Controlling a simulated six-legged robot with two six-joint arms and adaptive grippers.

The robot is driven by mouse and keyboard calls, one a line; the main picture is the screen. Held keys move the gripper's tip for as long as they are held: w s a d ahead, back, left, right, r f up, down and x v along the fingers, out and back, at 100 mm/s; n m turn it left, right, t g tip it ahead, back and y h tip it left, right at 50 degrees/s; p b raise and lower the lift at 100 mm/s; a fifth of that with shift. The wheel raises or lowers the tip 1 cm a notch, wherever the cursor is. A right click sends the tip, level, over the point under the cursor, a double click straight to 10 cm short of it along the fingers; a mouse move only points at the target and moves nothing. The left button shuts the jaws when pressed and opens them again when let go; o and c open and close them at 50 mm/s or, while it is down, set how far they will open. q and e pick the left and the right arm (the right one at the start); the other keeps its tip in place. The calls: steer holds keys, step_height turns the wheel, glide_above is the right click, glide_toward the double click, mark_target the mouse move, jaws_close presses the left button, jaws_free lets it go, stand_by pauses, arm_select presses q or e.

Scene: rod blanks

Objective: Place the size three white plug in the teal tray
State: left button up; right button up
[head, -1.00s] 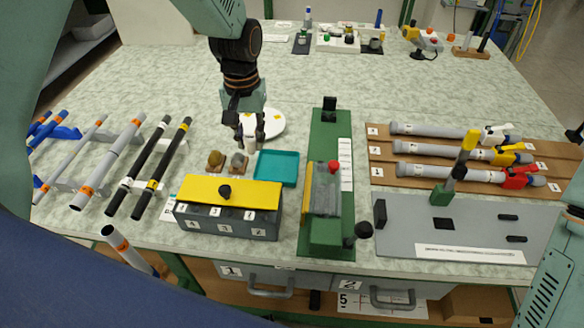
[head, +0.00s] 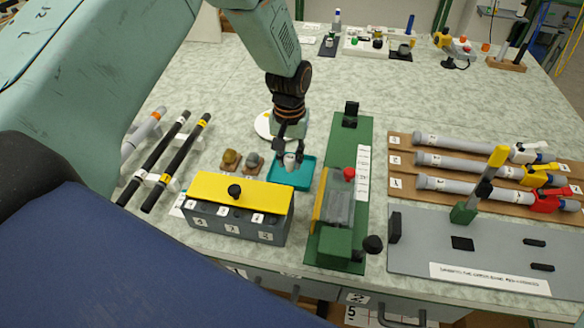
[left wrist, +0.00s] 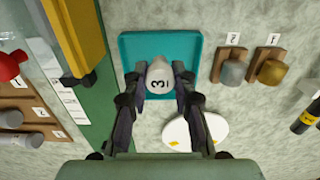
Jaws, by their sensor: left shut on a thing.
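The white plug (left wrist: 160,79) shows the number 3 in the left wrist view. My left gripper (head: 291,155) is shut on it, with one finger on each side. In the head view the white plug (head: 289,161) shows small between the fingertips. The teal tray (head: 303,178) lies on the table just below the gripper. In the left wrist view the plug appears over the teal tray (left wrist: 194,41), near its edge on the gripper's side. I cannot tell its exact height above the tray. My right gripper is not in view.
A grey box with a yellow lid (head: 239,188) stands in front of the tray at left. A green fixture (head: 363,130) stands right of it. Two small knobs on brown blocks (head: 230,160) sit to the left. A white round plate (head: 265,126) lies behind.

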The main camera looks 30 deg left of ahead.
mark_target(289, 171)
arm_select(q)
steer(key=f, duration=0.3)
steer(key=shift+s+a, duration=0.1)
steer(key=shift+s, duration=0.25)
steer(key=shift+w+f, duration=0.3)
steer(key=shift+w, duration=0.1)
steer(key=shift+s+f, duration=0.1)
steer(key=shift+s, duration=0.1)
steer(key=o, duration=0.5)
steer(key=shift+s, duration=0.1)
steer(key=shift+o, duration=1.2)
steer(key=shift+w, duration=0.2)
steer(key=shift+s, duration=0.1)
steer(key=shift+r, duration=0.3)
step_height(289, 171, up, 12)
steer(key=shift+f+p, duration=0.15)
steer(key=shift+p, duration=0.3)
